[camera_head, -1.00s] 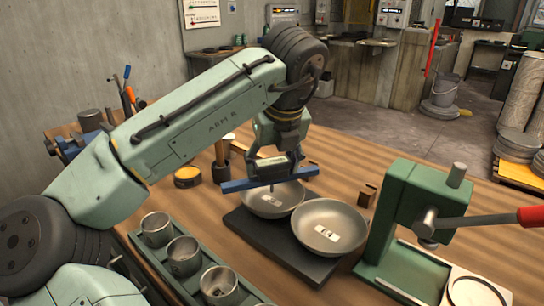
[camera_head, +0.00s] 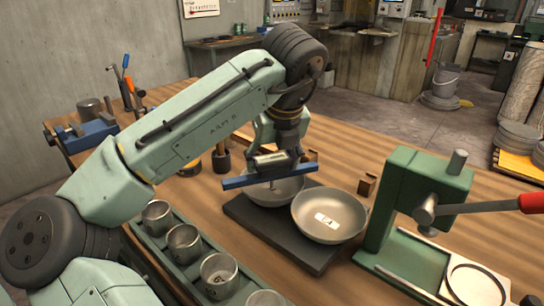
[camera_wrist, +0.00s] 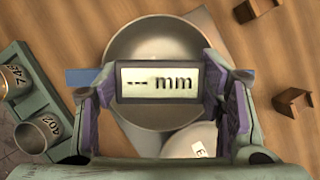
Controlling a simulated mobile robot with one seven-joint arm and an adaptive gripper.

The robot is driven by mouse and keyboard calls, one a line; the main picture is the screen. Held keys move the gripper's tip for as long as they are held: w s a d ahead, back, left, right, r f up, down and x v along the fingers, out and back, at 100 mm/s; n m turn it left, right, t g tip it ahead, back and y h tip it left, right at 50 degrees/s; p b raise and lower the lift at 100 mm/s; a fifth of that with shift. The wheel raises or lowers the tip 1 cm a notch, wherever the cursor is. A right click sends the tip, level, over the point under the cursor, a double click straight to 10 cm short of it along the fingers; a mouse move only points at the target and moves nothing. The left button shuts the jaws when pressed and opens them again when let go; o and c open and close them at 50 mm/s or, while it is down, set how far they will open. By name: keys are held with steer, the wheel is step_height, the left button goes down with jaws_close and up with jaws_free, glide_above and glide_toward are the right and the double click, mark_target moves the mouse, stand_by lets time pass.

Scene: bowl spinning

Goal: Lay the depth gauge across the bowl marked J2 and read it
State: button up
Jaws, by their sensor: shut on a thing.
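My gripper (camera_head: 272,158) is shut on the depth gauge, a long blue bar (camera_head: 240,181) with a grey display box. The bar spans above the rear grey bowl (camera_head: 277,194), and its probe points down into it. I cannot tell whether the bar touches the rim. In the wrist view the gauge display (camera_wrist: 160,82) reads "--- mm", over the round bowl (camera_wrist: 143,45). This bowl's label is hidden. A second grey bowl (camera_head: 348,215) sits in front to the right, with a white label too small to read surely; only part of it shows in the wrist view.
Both bowls sit on a dark plate (camera_head: 305,259). A green press (camera_head: 415,195) with a red-handled lever stands at right. A green rack (camera_head: 160,245) of metal cups lies at front left. Small brown brackets (camera_head: 367,185) stand behind the bowls. Tools and a blue vise (camera_head: 92,133) are far left.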

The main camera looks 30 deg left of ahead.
stand_by(0.3)
steer(key=o, duration=1.6)
steer(key=shift+f, duration=0.1)
steer(key=shift+c, duration=0.2)
steer(key=v, duration=1.2)
